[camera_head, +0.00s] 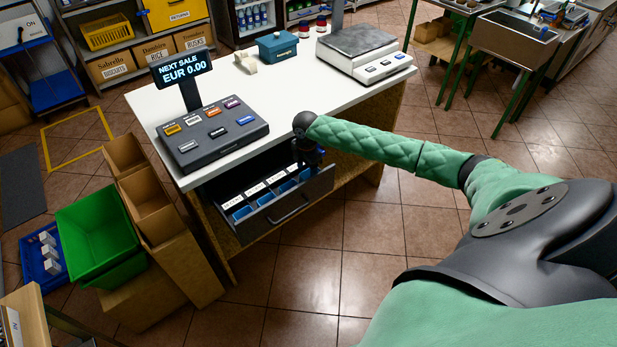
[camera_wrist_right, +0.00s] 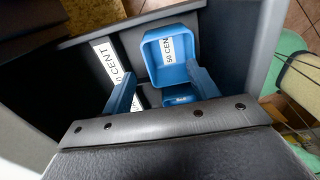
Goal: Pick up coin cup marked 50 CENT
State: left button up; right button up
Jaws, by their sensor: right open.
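The coin cup marked 50 CENT (camera_wrist_right: 170,75) is a blue square cup with a white label inside it, in the right wrist view. It sits in the open cash drawer (camera_head: 290,208) under the counter. My right gripper (camera_wrist_right: 161,72) is open, with its blue fingers on either side of the cup's near part. I cannot tell whether they touch it. In the head view, my right gripper (camera_head: 308,158) points down over the drawer's right end and hides the cup there. My left gripper is not in view.
The drawer front and side walls stand close around my right gripper. A till keypad (camera_head: 212,130) and a scale (camera_head: 365,50) stand on the counter (camera_head: 275,100) above.

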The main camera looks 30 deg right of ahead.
jog(key=shift+s+f, duration=0.15)
jog(key=shift+f, duration=0.4)
jog(key=shift+c, duration=0.9)
jog(key=shift+r, duration=0.1)
grip_shut()
